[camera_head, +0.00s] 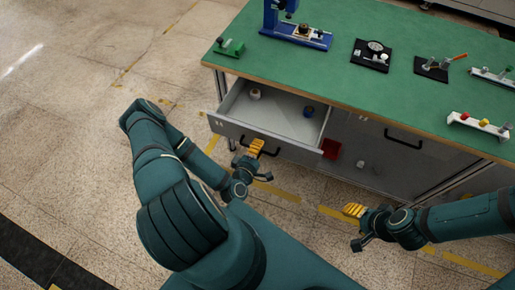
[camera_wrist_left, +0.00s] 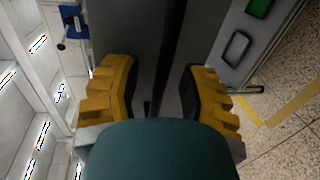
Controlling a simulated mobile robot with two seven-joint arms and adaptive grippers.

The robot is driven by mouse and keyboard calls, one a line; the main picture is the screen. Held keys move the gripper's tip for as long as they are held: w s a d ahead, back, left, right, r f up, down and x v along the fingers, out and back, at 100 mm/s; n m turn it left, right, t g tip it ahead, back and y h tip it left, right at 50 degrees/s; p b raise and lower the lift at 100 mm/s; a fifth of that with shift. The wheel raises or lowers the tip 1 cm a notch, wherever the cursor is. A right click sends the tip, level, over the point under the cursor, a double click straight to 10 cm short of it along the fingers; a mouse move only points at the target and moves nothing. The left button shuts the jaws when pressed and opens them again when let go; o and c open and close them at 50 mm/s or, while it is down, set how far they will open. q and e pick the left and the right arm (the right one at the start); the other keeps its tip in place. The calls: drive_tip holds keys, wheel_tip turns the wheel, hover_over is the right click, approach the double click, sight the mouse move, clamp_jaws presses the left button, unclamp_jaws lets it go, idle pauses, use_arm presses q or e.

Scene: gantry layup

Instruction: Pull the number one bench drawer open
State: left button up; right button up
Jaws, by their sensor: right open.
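The bench drawer (camera_head: 272,118) at the bench's left end stands pulled out, showing its pale inside. My right gripper (camera_head: 356,226) is open and empty, away from the bench front.
The green bench top (camera_head: 340,75) carries a blue fixture (camera_head: 295,32), a black tray with a gauge (camera_head: 372,54) and small racks. Another handled front (camera_head: 404,140) is shut. Floor at left is clear.

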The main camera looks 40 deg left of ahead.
use_arm(q)
drive_tip(key=shift+s, duration=0.1)
drive_tip(key=v, duration=1.1)
drive_tip(key=shift+s, duration=0.35)
drive_tip(key=shift+d+r, duration=0.1)
drive_tip(key=shift+r, duration=0.05)
drive_tip(key=w+d+f+m+g+h, duration=0.2)
drive_tip(key=w+d+m+g+h, duration=0.5)
drive_tip(key=m, duration=0.5)
drive_tip(key=d+r+m+g, duration=0.6)
drive_tip(key=d+r+m, duration=0.1)
drive_tip(key=d, duration=0.2)
drive_tip(key=shift+s+r+h, duration=0.3)
drive_tip(key=shift+s+r, duration=0.1)
drive_tip(key=shift+s, duration=0.05)
